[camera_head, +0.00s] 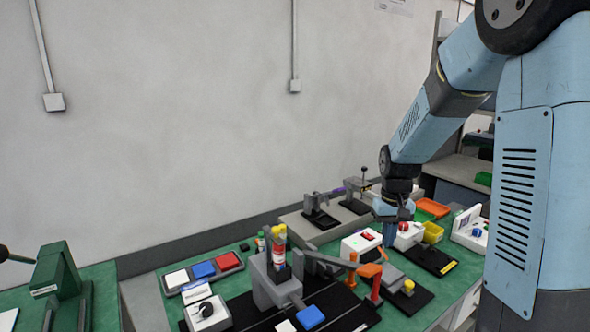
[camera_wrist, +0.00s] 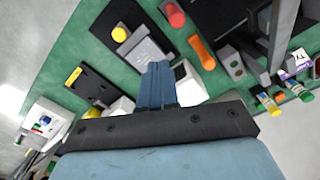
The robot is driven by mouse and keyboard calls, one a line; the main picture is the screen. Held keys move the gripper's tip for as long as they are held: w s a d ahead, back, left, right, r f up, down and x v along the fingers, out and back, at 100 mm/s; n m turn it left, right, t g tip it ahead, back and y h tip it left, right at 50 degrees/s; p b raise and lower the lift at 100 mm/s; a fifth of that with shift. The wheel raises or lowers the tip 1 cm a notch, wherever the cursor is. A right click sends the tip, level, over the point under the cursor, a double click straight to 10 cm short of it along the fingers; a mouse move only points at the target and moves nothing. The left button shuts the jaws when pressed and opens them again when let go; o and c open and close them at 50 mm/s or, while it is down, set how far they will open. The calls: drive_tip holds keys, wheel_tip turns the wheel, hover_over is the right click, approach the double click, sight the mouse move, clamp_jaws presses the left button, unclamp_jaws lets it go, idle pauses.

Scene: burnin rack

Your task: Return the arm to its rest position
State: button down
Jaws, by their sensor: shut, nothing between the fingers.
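My gripper (camera_head: 389,232) hangs at the end of my blue arm, pointing down over the right part of the green bench. Its fingers are together with nothing between them. In the wrist view the closed blue fingers (camera_wrist: 157,85) stand in front of a white box, which they partly hide. In the head view a white box with a red button (camera_head: 407,236) is just right of the fingertips, and a white box with a red and green face (camera_head: 361,243) is to their left. I cannot tell whether the fingers touch either box.
A grey fixture (camera_head: 270,290) holds an upright red and yellow tube. An orange tray (camera_head: 432,208) and a yellow bin (camera_head: 433,233) lie to the right. Coloured pads (camera_head: 203,270) lie left. The air above the bench's left is free.

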drive_tip(key=s+r+t, duration=0.2)
drive_tip(key=s+r, duration=0.6)
drive_tip(key=s, duration=0.4)
drive_tip(key=s+r+t, duration=0.3)
drive_tip(key=s+r, duration=0.6)
drive_tip(key=s, duration=0.2)
drive_tip(key=shift+s+a+r+m+t, duration=0.15)
drive_tip(key=shift+s+a+m+t, duration=0.15)
drive_tip(key=shift+s+a, duration=0.1)
